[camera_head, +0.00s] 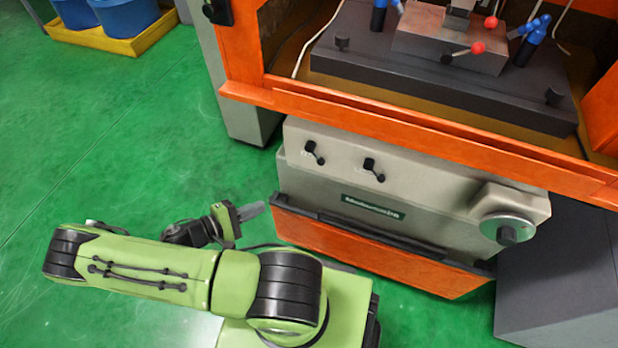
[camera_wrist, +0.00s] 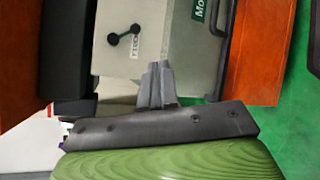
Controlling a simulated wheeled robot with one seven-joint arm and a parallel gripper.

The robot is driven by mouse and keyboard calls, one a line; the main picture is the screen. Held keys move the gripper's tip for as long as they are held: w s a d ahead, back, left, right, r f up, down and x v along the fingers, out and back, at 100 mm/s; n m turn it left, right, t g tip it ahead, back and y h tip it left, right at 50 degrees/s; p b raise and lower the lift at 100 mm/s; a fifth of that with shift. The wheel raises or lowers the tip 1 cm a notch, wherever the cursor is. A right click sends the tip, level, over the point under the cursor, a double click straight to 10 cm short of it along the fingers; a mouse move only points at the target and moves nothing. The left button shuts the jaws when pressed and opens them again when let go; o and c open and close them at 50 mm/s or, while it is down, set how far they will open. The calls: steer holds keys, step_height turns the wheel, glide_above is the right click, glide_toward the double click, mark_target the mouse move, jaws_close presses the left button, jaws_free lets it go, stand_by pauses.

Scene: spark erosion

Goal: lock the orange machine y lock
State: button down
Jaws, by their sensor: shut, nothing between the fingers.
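The orange machine (camera_head: 380,120) has a grey front panel with two small black lever knobs, a left one (camera_head: 314,152) and a right one (camera_head: 373,169). Their labels are too small to read in the head view, so I cannot tell there which is the Y lock. The wrist view shows one black lever (camera_wrist: 123,36), seemingly the left one, beside a small label that is hard to read. My gripper (camera_head: 254,211) is shut and empty, left of and below the levers. Its fingertips (camera_wrist: 158,68) are apart from the lever in the wrist view.
A black handle bar (camera_head: 370,235) runs along the orange lower front. A round handwheel (camera_head: 507,230) sticks out at the right. A grey box (camera_head: 560,270) stands beside it. Blue tubs in a yellow tray (camera_head: 133,45) stand far left. Green floor (camera_head: 110,130) at left is clear.

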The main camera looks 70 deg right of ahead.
mark_target(315, 154)
steer(key=s+d+f+n+t+h+b, duration=0.3)
steer(key=s+d+f+n+h, duration=0.1)
steer(key=d+f+n+h, duration=0.3)
steer(key=s+d+r, duration=0.5)
steer(key=s+d, duration=0.1)
steer(key=d, duration=0.3)
steer(key=shift+s+d, duration=0.2)
steer(key=shift+d, duration=0.15)
